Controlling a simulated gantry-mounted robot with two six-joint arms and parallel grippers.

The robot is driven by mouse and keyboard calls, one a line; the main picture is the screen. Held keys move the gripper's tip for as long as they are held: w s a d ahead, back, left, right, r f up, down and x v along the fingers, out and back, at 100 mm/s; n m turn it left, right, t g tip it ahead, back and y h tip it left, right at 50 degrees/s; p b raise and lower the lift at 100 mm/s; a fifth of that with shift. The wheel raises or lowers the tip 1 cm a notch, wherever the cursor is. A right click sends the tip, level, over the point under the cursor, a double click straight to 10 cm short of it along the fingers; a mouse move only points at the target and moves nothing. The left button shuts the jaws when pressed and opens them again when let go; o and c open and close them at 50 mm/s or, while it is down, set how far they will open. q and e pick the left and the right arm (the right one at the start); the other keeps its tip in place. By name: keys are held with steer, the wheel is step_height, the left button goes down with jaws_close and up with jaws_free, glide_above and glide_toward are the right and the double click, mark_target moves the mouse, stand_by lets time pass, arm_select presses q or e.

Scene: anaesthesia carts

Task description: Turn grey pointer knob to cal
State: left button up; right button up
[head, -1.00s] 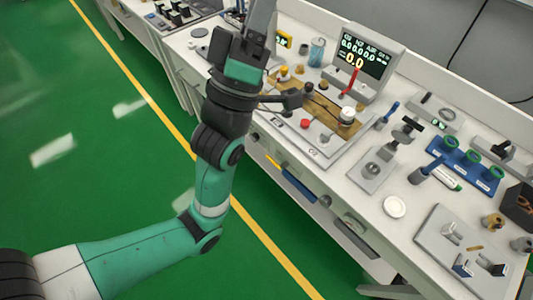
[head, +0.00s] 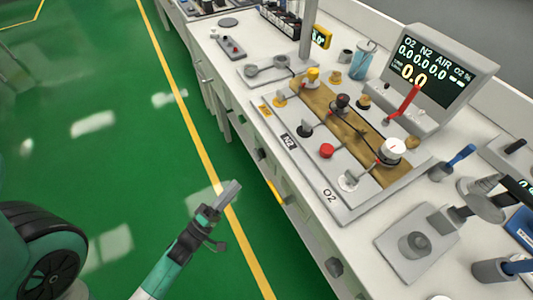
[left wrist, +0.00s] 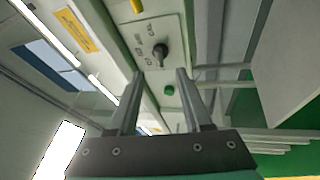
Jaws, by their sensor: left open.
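A dark grey pointer knob (left wrist: 160,51) sits on a light panel plate (left wrist: 147,33) in the left wrist view. Small lettering surrounds it, too small to read surely. My left gripper (left wrist: 160,73) is open, its two fingers pointing toward the plate. The knob shows beyond and between the fingertips, apart from them. In the head view my left gripper (head: 232,187) is low, over the green floor in front of the bench. I cannot surely pick out the knob in the head view. My right gripper is not in view.
A green button (left wrist: 169,90) lies beside the knob. Above, the bench carries a valve panel (head: 345,214) with coloured knobs and a lit display (head: 432,68). A drawer handle (head: 334,267) sticks out of the bench front. Floor beside the bench is clear.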

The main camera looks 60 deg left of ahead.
mark_target(259, 154)
arm_select(q)
steer(key=b+x, duration=0.3)
steer(key=x, duration=0.7)
steer(key=shift+r, duration=0.2)
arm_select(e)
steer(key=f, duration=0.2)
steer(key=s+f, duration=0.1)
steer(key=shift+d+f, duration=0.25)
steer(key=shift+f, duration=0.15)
arm_select(q)
jaws_close()
